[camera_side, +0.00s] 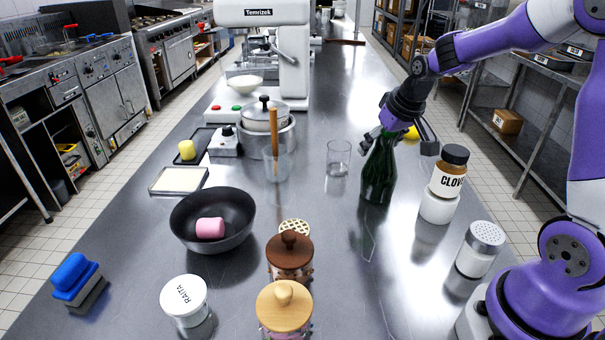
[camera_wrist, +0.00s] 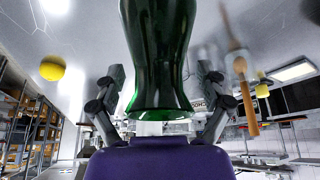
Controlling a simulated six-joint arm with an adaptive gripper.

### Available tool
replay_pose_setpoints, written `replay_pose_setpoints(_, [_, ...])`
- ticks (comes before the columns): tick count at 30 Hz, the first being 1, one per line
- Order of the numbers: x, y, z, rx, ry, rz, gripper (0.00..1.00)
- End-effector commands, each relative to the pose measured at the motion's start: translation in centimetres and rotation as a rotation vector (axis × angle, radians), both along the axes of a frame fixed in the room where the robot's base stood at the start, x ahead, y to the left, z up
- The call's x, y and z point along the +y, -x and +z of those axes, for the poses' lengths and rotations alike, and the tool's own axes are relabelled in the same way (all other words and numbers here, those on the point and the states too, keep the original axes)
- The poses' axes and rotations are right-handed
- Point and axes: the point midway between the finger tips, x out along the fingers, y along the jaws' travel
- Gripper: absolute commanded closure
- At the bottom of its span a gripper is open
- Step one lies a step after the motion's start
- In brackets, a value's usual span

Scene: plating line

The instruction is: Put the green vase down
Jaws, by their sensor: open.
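The green vase (camera_side: 377,178) is dark, glossy glass and stands upright on the steel counter, right of the middle in the side view. Its base appears to rest on the counter. My gripper (camera_side: 395,132) is at the vase's upper part, with one finger on each side. In the wrist view the vase (camera_wrist: 158,60) fills the middle, between the spread fingers of my gripper (camera_wrist: 159,85). Gaps show between the fingers and the glass. The gripper hides part of the vase's neck in the side view.
A clear glass (camera_side: 338,158) stands just left of the vase. A clove jar (camera_side: 448,178) on a white container (camera_side: 438,208) and a shaker (camera_side: 480,248) stand to its right. A yellow ball (camera_wrist: 52,68) lies near. Counter (camera_side: 365,280) in front is clear.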

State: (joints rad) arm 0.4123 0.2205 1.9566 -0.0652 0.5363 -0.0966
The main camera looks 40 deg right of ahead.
Motion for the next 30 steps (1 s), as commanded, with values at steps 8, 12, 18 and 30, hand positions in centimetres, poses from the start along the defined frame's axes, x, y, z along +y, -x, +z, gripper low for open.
replay_pose_setpoints(8, [0.5, 1.8, 4.4, -0.008, 0.004, -0.002, 0.15])
replay_pose_setpoints(12, [0.8, 3.1, 7.4, -0.008, 0.003, 0.000, 0.15])
replay_pose_setpoints(18, [1.2, 4.4, 10.2, -0.005, 0.002, -0.001, 0.15])
replay_pose_setpoints(30, [11.5, 11.6, 9.2, -0.047, 0.007, 0.203, 0.15])
